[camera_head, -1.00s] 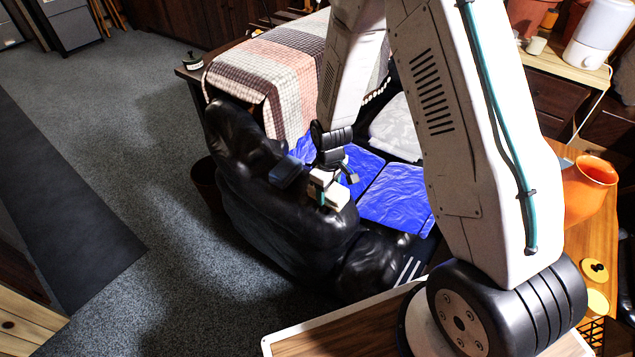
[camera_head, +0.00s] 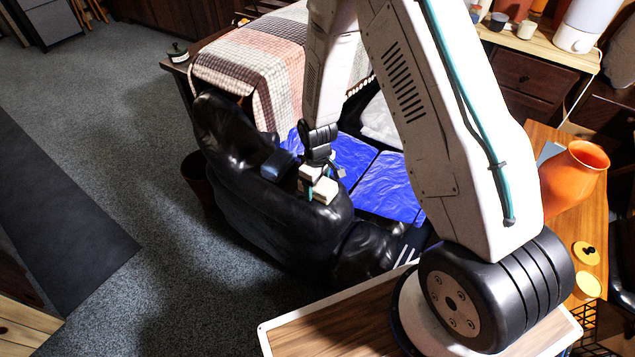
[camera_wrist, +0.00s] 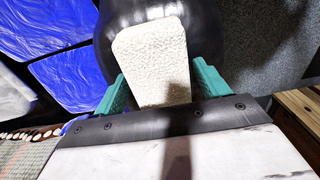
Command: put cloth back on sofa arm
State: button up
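A pale, thick, folded cloth (camera_head: 325,190) shows at the black leather sofa (camera_head: 268,220), over its near arm. In the wrist view the cloth (camera_wrist: 152,60) is a cream, rough-textured block against the black leather. My gripper (camera_wrist: 160,85) has its two teal fingers at either side of the cloth, very close to its edges. I cannot tell whether they press on it. The cloth's near end is hidden behind the gripper body. In the head view my gripper (camera_head: 318,180) points down at the sofa arm. Whether the cloth rests on the leather is unclear.
A dark blue item (camera_head: 278,165) lies on the sofa left of my gripper. Blue seat cushions (camera_head: 390,188) lie to the right. A table with a checked cover (camera_head: 262,65) stands behind. An orange pot (camera_head: 572,180) stands on a wooden surface at right. Open carpet is left.

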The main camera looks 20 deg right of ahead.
jog(key=shift+r, duration=0.15)
jog(key=s+d+r+m, duration=0.1)
jog(key=s+r, duration=0.1)
jog(key=r, duration=1)
jog(key=s+r+m, duration=0.1)
jog(key=s+r, duration=0.1)
jog(key=r, duration=1)
jog(key=s+d+r+m, duration=0.1)
jog(key=s+r+m, duration=0.1)
jog(key=s+r, duration=0.7)
jog(key=s+d+r+m+t, duration=0.1)
jog(key=s+r+m, duration=0.1)
jog(key=s+r, duration=0.7)
jog(key=s, duration=0.6)
jog(key=shift+s+d+m, duration=0.2)
jog(key=shift+m, duration=0.2)
